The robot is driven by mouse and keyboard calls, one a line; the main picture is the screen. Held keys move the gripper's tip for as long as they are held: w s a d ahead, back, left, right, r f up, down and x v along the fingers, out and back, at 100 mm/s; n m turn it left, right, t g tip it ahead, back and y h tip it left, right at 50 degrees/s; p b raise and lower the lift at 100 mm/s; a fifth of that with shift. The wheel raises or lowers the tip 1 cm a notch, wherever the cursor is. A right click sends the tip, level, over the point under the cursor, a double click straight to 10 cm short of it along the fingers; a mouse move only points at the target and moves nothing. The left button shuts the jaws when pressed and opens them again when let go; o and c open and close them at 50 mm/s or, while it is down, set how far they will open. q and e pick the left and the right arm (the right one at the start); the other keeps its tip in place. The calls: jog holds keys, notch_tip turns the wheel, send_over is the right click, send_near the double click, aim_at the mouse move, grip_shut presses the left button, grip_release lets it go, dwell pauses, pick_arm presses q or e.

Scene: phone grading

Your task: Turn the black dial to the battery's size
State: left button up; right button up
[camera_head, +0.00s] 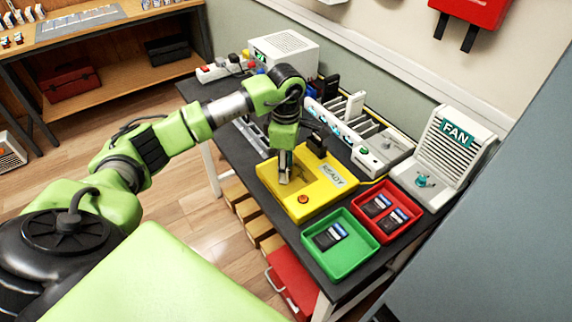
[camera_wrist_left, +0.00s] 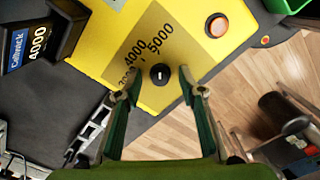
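The black dial (camera_wrist_left: 159,74) with a short white mark sits on the yellow tester (camera_head: 262,172). In the left wrist view, 4000 and 5000 are printed beside it; another number to the left is partly hidden. In the head view the gripper (camera_head: 285,180) hides the dial. My right gripper is not seen.
The tester has an orange button (camera_head: 303,199) and a READY display (camera_head: 333,175). A white FAN unit (camera_head: 470,163) and a slotted rack (camera_head: 345,125) stand behind.

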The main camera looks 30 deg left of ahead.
pick_arm(q)
grip_shut()
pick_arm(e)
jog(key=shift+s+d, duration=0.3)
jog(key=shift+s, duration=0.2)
pick_arm(q)
jog(key=shift+n, duration=0.4)
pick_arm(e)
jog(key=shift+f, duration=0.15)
pick_arm(q)
jog(key=n+b, duration=0.1)
jog(key=n, duration=0.2)
jog(key=shift+n+b, duration=0.35)
jog(key=shift+n, duration=2.15)
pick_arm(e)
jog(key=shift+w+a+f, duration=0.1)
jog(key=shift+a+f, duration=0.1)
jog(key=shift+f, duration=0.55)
